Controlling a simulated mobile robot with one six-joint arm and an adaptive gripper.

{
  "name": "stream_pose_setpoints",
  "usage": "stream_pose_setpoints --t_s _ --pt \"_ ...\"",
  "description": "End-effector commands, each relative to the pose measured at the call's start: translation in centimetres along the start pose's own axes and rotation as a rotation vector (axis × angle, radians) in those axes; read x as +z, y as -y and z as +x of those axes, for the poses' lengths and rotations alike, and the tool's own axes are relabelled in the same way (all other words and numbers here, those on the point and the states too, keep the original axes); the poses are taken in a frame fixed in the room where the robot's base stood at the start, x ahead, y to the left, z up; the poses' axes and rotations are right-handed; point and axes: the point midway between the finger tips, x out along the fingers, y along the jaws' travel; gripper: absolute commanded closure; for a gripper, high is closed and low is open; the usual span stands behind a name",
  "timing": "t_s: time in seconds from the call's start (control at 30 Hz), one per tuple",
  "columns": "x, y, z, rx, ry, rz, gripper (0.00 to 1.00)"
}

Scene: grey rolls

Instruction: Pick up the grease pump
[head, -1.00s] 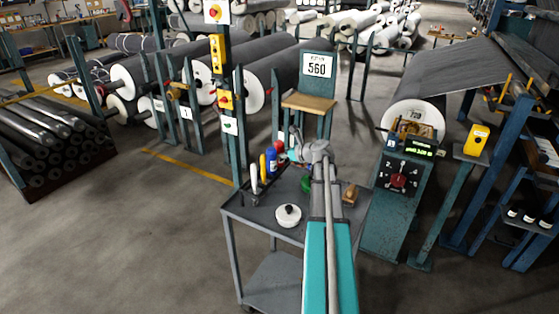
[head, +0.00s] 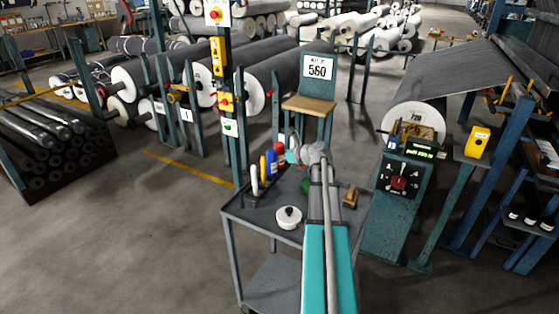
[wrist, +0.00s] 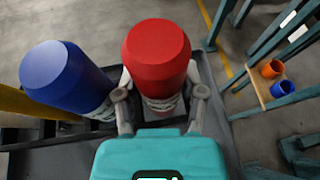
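I cannot tell for sure which thing is the grease pump; no readable label names it. A red-topped bottle (wrist: 156,50) with a pale label stands upright between the fingers of my gripper (wrist: 160,88) in the wrist view. The fingers are spread on either side of it, and I see no clear grip. In the head view the red bottle (head: 279,147) stands at the back of the grey cart (head: 262,213), beside my gripper (head: 292,154). A blue bottle (wrist: 62,75) is close on its left in the wrist view. The lower part of the red bottle is partly hidden.
A yellow bottle (head: 262,167) and a white one (head: 254,181) stand left of the blue bottle. A white round container (head: 288,217), a green item (head: 304,186) and a brown block (head: 350,196) are also on the cart. A control post (head: 400,190) stands at right.

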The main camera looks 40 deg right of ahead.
Motion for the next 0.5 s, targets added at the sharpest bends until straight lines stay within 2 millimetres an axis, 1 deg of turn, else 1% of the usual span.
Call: stream_pose_setpoints --t_s 0.33,0.5 --pt "0.08 0.03 -0.07 0.0 0.001 0.001 0.96" --pt "0.5 0.04 -0.26 -0.001 0.001 0.001 0.96"
